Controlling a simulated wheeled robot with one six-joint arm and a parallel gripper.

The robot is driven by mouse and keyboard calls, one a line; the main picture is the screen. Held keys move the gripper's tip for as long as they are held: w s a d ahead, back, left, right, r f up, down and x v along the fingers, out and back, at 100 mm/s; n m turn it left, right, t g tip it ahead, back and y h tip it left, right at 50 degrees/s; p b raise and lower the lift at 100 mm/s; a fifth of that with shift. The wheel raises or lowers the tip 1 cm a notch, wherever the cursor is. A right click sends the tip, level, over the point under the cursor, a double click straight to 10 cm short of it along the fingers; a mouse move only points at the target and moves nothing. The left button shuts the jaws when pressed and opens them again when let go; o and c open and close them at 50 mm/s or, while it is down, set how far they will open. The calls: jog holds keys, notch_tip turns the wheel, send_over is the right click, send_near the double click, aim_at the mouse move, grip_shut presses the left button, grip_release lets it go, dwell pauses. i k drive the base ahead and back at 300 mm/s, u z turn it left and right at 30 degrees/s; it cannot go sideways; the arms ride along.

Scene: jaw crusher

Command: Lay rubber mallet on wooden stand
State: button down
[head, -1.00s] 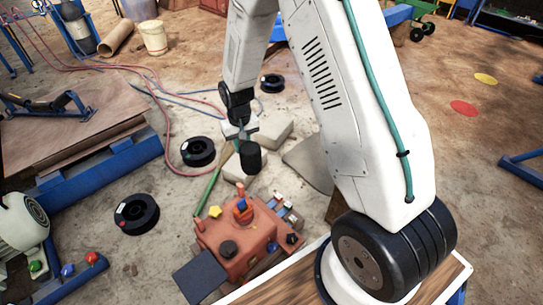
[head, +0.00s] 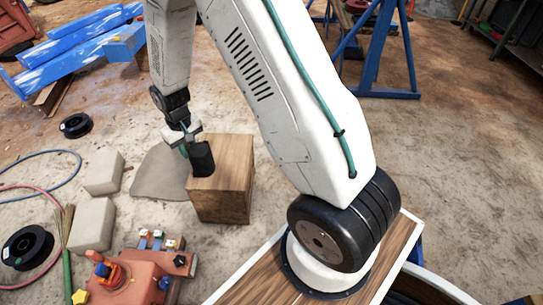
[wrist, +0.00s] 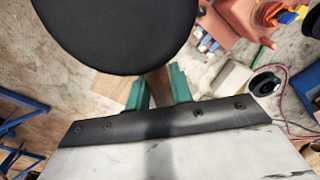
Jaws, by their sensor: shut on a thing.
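The wooden stand (head: 232,190) is a plain brown block on the concrete floor, in the middle of the head view. My gripper (head: 188,142) is shut on the rubber mallet, whose black head (head: 201,159) shows against the stand's top. I cannot tell whether the mallet touches the stand. In the wrist view the black mallet head (wrist: 115,30) is large at the top, and its wooden handle (wrist: 160,85) runs between the teal fingers of my gripper (wrist: 160,90). A strip of the stand (wrist: 108,88) shows beneath the head there.
Pale blocks (head: 92,222) lie left of the stand, near a grey sheet or pile (head: 158,174). An orange-red machine (head: 128,278) with small coloured parts stands in front. Black reels (head: 27,247) and hoses lie farther left.

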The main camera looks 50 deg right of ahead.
aim_at(232, 161)
jog(key=z, duration=0.85)
jog(key=i, duration=1.1)
jog(key=u, duration=0.4)
